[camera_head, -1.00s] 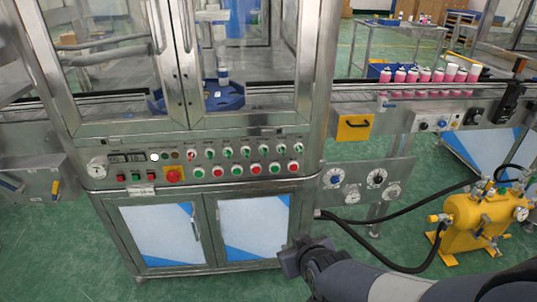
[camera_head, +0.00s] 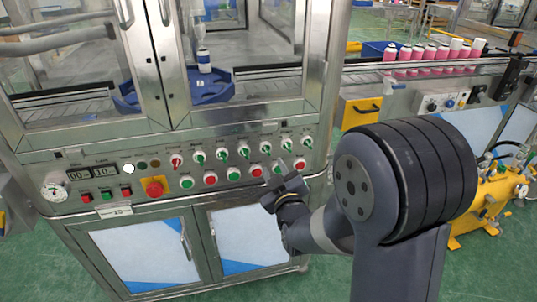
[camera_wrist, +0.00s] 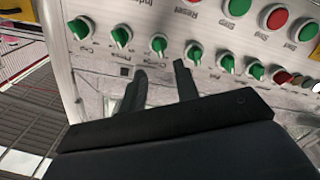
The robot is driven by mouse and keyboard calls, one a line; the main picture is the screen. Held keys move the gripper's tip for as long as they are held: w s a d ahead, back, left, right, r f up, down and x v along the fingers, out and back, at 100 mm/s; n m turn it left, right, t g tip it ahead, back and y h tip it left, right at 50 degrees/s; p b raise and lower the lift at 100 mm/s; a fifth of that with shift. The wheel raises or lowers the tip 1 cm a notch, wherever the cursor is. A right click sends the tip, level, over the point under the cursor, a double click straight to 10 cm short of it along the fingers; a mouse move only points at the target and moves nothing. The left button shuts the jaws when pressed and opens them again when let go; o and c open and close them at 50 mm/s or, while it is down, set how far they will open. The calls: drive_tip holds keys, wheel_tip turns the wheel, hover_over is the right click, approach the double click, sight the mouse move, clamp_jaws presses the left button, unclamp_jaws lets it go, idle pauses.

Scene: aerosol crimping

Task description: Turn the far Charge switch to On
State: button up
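The switch row (camera_head: 243,151) runs across the machine's front panel, with one red knob (camera_head: 176,161) at its left end and several green ones to the right. The labels are too small to tell which switch is the far Charge one. My gripper (camera_head: 284,186) is in front of the panel's right part, below the green knobs. In the wrist view the row appears upside down; my gripper (camera_wrist: 160,67) has its two fingers apart with nothing between them. Its fingertips lie just below the green knobs (camera_wrist: 158,43) and (camera_wrist: 194,52) in the picture, apparently not touching them.
Red and green push buttons (camera_head: 233,174) line the panel below the switches. A red emergency knob (camera_head: 154,187) and a gauge (camera_head: 54,187) are at left. Pink cans (camera_head: 430,53) stand on the conveyor at right. A yellow tank (camera_head: 495,205) stands on the floor at right.

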sight(267, 152)
drive_tip(key=x, duration=0.7)
drive_tip(key=shift+f, duration=0.1)
drive_tip(key=shift+c, duration=0.2)
drive_tip(key=shift+s, duration=0.1)
clamp_jaws()
